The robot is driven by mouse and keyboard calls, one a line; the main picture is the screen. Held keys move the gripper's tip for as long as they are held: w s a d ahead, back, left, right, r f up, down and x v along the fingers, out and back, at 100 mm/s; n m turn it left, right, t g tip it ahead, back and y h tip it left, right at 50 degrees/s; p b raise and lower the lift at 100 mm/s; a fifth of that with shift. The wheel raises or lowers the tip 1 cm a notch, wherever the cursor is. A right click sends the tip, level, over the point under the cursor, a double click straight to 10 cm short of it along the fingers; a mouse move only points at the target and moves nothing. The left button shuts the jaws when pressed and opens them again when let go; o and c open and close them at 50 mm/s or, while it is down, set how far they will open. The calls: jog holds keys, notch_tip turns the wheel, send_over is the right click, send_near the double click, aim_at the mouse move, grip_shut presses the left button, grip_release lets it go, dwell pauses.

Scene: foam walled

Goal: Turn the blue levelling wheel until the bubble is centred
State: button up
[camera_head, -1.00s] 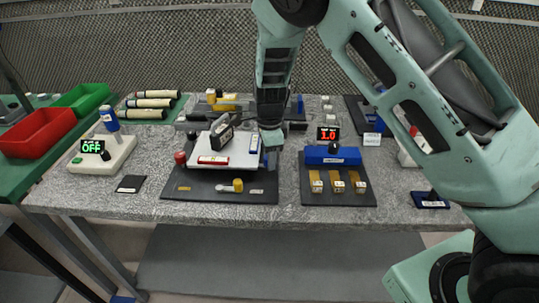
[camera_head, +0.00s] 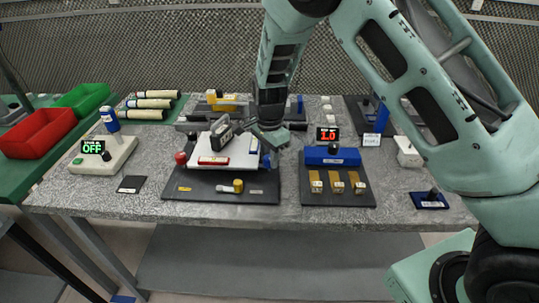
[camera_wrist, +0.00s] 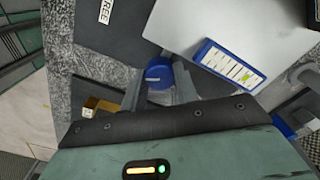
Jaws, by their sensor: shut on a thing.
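The blue levelling wheel (camera_wrist: 158,75) sits between the two fingers of my gripper (camera_wrist: 158,88) in the wrist view, and the jaws are shut on it. In the head view the wheel (camera_head: 266,160) shows at the right edge of the white plate (camera_head: 236,158), below my gripper (camera_head: 267,150). A red-framed vial (camera_head: 213,160) lies along the plate's front. A red wheel (camera_head: 181,158) is at its left.
A dark base board (camera_head: 205,196) carries the plate. A blue unit with brass blocks (camera_head: 332,156) and a red display (camera_head: 327,134) stands close to the right. A black-and-grey device (camera_head: 222,132) stands at the plate's back.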

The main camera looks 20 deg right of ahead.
jog(key=n, duration=0.5)
jog(key=shift+w+n, duration=0.1)
jog(key=shift+n, duration=0.2)
jog(key=n, duration=0.4)
jog(key=shift+n, duration=0.3)
jog(key=shift+a, duration=0.1)
jog(key=o, duration=1)
jog(key=shift+a, duration=0.1)
jog(key=shift+r, duration=0.1)
